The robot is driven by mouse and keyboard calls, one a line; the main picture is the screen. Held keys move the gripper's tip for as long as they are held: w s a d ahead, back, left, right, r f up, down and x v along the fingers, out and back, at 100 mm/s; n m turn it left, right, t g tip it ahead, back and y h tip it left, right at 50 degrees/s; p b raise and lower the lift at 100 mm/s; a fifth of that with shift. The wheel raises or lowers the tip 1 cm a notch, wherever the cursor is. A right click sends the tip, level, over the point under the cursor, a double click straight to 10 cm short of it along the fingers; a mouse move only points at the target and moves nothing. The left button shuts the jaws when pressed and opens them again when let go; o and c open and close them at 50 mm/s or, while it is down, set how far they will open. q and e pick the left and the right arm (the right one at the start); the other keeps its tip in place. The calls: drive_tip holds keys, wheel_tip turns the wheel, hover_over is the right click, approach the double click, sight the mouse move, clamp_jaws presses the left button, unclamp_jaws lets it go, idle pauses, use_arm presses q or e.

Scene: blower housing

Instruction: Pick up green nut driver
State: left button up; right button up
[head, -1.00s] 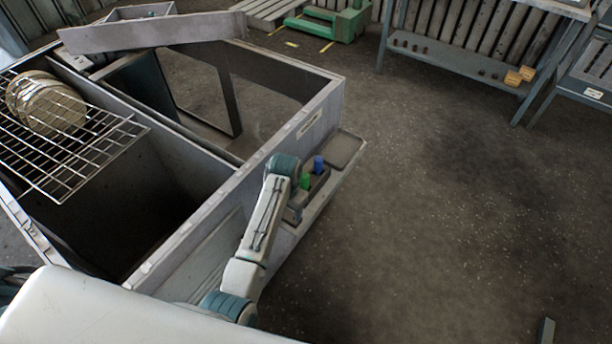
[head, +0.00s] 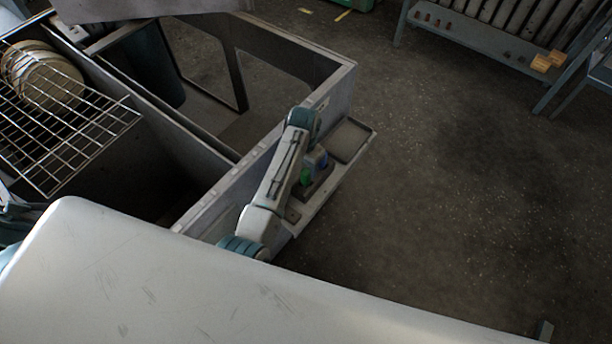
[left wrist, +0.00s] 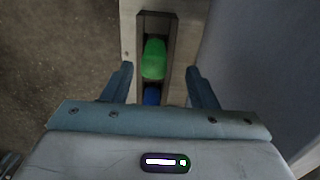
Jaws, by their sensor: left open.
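The green nut driver (head: 306,176) stands in a narrow dark holder on the side shelf of the grey housing. Its green handle (left wrist: 153,60) shows from above in the left wrist view. A blue-handled driver (left wrist: 152,96) is in the same holder, nearer the palm in that view and partly hidden by it. My left gripper (left wrist: 160,68) is open, with one finger on each side of the holder and the green handle between the fingertip lines. Nothing is gripped. In the head view my left arm hides part of the holder. My right gripper is not seen.
The holder (left wrist: 173,45) has raised side walls close around the handles. The housing wall (head: 330,95) rises beside the shelf. A shallow tray (head: 350,141) is at the shelf's far end. A wire rack (head: 60,135) with round discs lies left. Open floor is right.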

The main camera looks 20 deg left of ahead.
sight(306, 177)
use_arm(q)
drive_tip(key=shift+f, duration=0.35)
drive_tip(key=f, duration=0.1)
drive_tip(key=f+p, duration=0.1)
drive_tip(key=f, duration=0.2)
drive_tip(key=shift+s+d+f, duration=0.2)
drive_tip(key=shift+d, duration=0.1)
drive_tip(key=shift+f, duration=0.35)
drive_tip(key=shift+c, duration=0.4)
clamp_jaws()
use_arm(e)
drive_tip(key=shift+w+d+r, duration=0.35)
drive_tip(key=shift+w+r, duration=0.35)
